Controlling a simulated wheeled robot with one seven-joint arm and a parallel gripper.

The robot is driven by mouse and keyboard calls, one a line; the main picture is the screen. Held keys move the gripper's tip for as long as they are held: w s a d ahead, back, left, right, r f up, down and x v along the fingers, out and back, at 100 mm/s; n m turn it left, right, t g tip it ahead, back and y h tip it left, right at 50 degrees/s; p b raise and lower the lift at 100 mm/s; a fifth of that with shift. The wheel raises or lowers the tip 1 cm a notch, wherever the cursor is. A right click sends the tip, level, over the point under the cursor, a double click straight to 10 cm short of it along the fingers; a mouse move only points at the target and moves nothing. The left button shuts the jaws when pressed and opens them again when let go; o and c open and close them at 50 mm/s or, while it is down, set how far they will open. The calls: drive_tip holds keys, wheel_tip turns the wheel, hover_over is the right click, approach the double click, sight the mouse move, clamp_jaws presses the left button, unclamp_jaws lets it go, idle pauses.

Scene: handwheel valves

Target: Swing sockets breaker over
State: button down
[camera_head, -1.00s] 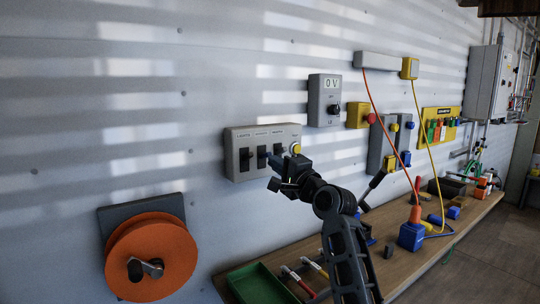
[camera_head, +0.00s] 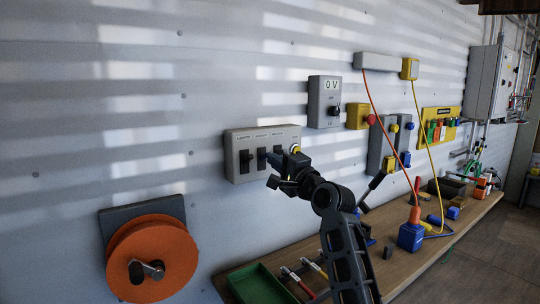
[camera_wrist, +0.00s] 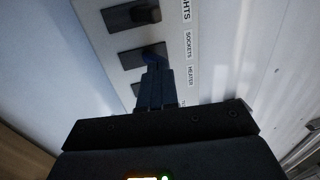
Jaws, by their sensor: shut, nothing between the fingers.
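The grey breaker panel (camera_head: 235,173) is on the wall, with a row of black switches under white labels. The wrist view shows it close and turned sideways, with the sockets label (camera_wrist: 188,43) readable. The sockets breaker (camera_wrist: 134,56) is a black switch between the lights breaker (camera_wrist: 133,15) and the heater breaker, which is mostly hidden. My gripper (camera_head: 270,155) is shut and empty. In the wrist view its fingertips (camera_wrist: 151,60) are at the sockets breaker and cover much of its lever; I cannot tell contact or lever position.
An orange reel (camera_head: 170,245) is on the wall at lower left. A grey box with a display (camera_head: 324,100) and a yellow box with a red button (camera_head: 357,116) are right of the panel. A bench (camera_head: 390,262) below carries a green tray (camera_head: 262,285) and tools.

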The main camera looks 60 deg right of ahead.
drive_tip(key=shift+f, duration=0.15)
drive_tip(key=f, duration=0.1)
drive_tip(key=f+b, duration=0.1)
drive_tip(key=s+f+b, duration=0.1)
drive_tip(key=shift+s+a+f, duration=0.1)
drive_tip(key=shift+a+f, duration=0.2)
drive_tip(key=shift+a, duration=0.1)
drive_tip(key=shift+b, duration=0.3)
drive_tip(key=b+v, duration=0.1)
drive_tip(key=v, duration=0.6)
drive_tip(key=shift+s+a+b, duration=0.2)
drive_tip(key=shift+s+b, duration=0.15)
drive_tip(key=shift+b, duration=0.05)
